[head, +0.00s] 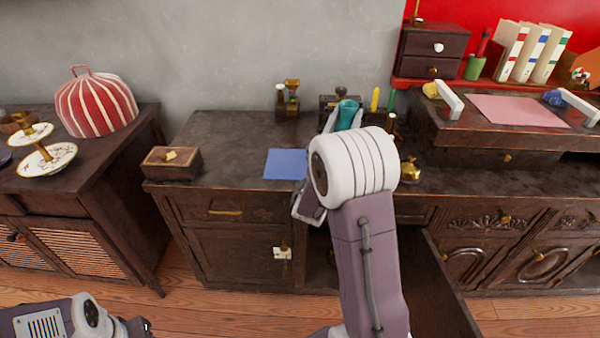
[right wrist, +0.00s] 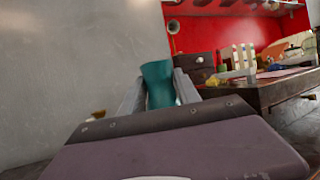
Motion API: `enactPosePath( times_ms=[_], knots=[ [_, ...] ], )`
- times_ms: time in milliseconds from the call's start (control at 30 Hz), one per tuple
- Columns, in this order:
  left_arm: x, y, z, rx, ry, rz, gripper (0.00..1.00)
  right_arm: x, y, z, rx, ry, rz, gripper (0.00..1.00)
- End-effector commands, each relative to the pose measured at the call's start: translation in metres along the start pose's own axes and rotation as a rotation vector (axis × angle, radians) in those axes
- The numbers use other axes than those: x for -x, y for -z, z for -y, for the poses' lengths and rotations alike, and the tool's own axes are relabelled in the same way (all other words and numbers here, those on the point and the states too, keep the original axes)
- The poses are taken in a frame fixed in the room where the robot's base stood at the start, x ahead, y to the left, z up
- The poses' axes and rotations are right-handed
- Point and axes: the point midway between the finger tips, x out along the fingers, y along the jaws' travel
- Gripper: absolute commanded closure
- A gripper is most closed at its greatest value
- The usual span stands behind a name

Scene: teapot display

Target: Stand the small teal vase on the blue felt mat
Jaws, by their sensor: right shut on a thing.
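The small teal vase (head: 347,114) is held between the fingers of my right gripper (head: 345,118), above the back part of the dark cabinet top. In the right wrist view the vase (right wrist: 158,84) stands roughly upright between the two grey fingers (right wrist: 160,92). Its lower part is hidden by my gripper. The blue felt mat (head: 285,164) lies flat on the cabinet top, to the left of my right arm and nearer the front than the vase. My right arm stands close to its right edge. At the lower left my left arm shows, but its fingers do not.
A wooden box (head: 171,162) stands left of the mat. Brass items (head: 288,98) stand behind it, and a brass bell (head: 410,170) stands right of my arm. A raised wooden desk (head: 500,135) with a pink mat (head: 520,111) is at the right. The mat's surface is bare.

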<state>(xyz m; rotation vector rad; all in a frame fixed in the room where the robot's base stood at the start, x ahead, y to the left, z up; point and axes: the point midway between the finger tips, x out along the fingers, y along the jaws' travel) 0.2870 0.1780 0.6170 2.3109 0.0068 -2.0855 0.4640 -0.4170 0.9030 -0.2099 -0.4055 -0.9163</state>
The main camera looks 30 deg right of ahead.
Motion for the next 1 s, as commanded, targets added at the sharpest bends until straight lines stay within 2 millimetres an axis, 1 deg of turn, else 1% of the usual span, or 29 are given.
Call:
enactPosePath(
  times_ms=[67,133,167,300,400,500,600,767,1000],
  knots=[
    [-0.001,0.0,0.0,0.0,0.0,0.0,0.52,0.001,0.0,-0.004,-0.003,-0.001,0.004,1.0],
    [-0.007,-0.001,0.0,0.0,0.0,0.0,0.52,0.007,0.008,-0.016,-0.004,-0.004,0.003,1.0],
    [-0.01,-0.001,0.0,0.0,0.0,0.0,0.52,0.011,0.012,-0.023,-0.005,-0.006,0.003,1.0],
    [-0.028,-0.003,0.001,0.0,0.0,0.0,0.52,0.028,0.033,-0.063,-0.006,-0.006,0.003,1.0],
    [-0.037,-0.004,0.001,0.0,0.0,0.0,0.52,0.039,0.044,-0.089,-0.006,-0.004,0.003,1.0],
    [-0.043,-0.004,0.001,0.0,0.0,0.0,0.52,0.045,0.051,-0.106,-0.005,-0.003,0.004,1.0],
    [-0.044,-0.005,0.001,0.0,0.0,0.0,0.52,0.048,0.053,-0.115,-0.004,-0.001,0.003,1.0],
    [-0.045,-0.005,0.001,0.0,0.0,0.0,0.52,0.049,0.055,-0.117,-0.002,0.0,0.002,1.0],
    [-0.071,-0.007,0.002,0.0,0.0,0.0,0.52,0.067,0.092,-0.117,-0.001,-0.001,0.001,1.0]
  ],
)
